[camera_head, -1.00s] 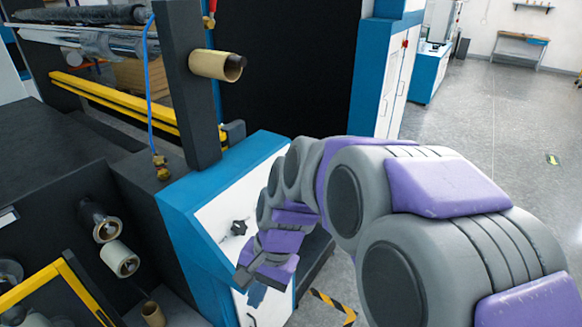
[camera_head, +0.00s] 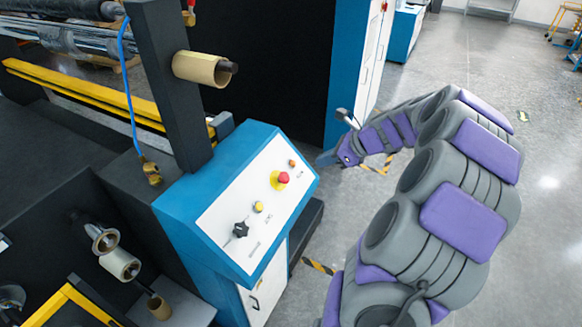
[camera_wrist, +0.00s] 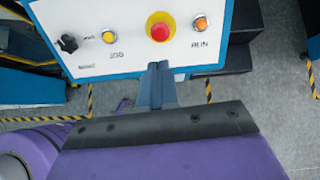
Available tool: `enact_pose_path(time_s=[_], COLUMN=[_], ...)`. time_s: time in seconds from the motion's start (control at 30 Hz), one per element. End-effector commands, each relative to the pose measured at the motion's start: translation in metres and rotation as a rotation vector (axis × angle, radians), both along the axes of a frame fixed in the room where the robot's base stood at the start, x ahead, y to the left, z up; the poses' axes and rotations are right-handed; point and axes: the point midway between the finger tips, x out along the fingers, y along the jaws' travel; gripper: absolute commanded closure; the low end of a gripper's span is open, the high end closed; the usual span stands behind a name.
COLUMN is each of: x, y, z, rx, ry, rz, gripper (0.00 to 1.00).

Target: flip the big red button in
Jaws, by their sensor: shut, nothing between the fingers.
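The big red button (camera_head: 282,178) sits on a yellow base on the sloped white panel (camera_head: 225,225) of a blue control console. In the wrist view the red button (camera_wrist: 159,32) is at the top centre, just beyond my fingertips. My gripper (camera_head: 328,158) is to the right of the console and apart from it in the head view. In the wrist view my gripper (camera_wrist: 157,68) has its two fingers together, with nothing between them, pointing toward the button. A gap to the button seems to remain, but its depth is hard to judge.
The panel also bears a black knob (camera_head: 240,230), a yellow button (camera_head: 258,207) and an orange button (camera_head: 292,163). A dark post with a cardboard roll (camera_head: 200,68) stands behind. A tall blue-white cabinet (camera_head: 352,60) is beyond. Grey floor lies open to the right.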

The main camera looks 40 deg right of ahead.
Motion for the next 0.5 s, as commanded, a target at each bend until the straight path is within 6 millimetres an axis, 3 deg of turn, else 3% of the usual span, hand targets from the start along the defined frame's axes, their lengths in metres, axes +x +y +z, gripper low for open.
enact_pose_path(time_s=[0.5], x=[0.0056], y=[-0.0025], z=[-0.0082], rx=[0.010], ry=[0.002], rz=[-0.008], gripper=[1.00])
